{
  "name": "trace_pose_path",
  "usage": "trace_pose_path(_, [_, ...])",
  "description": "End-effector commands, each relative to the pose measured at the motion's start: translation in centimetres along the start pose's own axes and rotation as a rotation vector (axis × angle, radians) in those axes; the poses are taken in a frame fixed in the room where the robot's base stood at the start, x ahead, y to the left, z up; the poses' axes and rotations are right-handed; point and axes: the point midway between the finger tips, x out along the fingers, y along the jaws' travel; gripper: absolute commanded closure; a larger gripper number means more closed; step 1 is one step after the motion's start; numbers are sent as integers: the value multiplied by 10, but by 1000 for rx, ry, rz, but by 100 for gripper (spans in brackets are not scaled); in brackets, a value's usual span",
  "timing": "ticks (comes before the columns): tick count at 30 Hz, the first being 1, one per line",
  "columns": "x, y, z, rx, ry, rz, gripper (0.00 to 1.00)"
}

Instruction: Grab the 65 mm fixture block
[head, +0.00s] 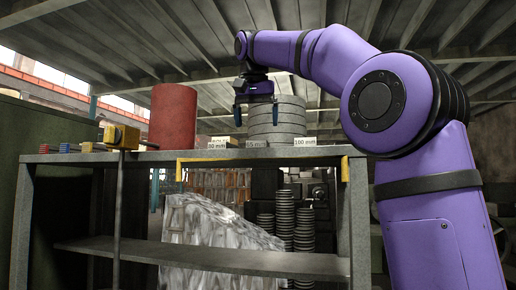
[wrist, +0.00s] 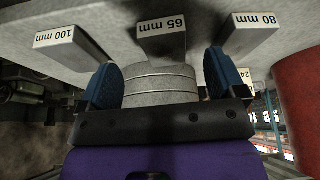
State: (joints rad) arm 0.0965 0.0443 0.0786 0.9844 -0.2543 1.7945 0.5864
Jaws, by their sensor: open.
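The 65 mm block (wrist: 162,45) is a grey bar with a white "65 mm" label. In the wrist view it lies between the 100 mm and 80 mm blocks, beyond my fingertips and roughly centred between them. In the head view its label (head: 256,144) shows on the table's front edge, below my gripper (head: 256,121). My gripper also shows in the wrist view (wrist: 161,62), with its two blue fingers spread apart and nothing held. It hangs above the block, apart from it.
The 100 mm block (head: 305,142) and 80 mm block (head: 218,143) flank it on the table (head: 150,156). A stack of grey discs (head: 290,118) stands close behind my gripper. A red cylinder (head: 173,115) and a yellow-ended clamp (head: 122,137) are further left.

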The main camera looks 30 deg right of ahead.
Motion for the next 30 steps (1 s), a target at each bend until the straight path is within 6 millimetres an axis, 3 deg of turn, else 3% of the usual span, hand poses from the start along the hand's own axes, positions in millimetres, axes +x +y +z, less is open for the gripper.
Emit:
trace_pose_path(13, [48, -3, 2, 0, -1, 0, 11])
trace_pose_path(22, [53, -4, 2, 0, 0, -1, 11])
trace_pose_path(23, [53, -4, 2, 0, 0, -1, 13])
trace_pose_path(30, [53, -4, 2, 0, -1, 0, 68])
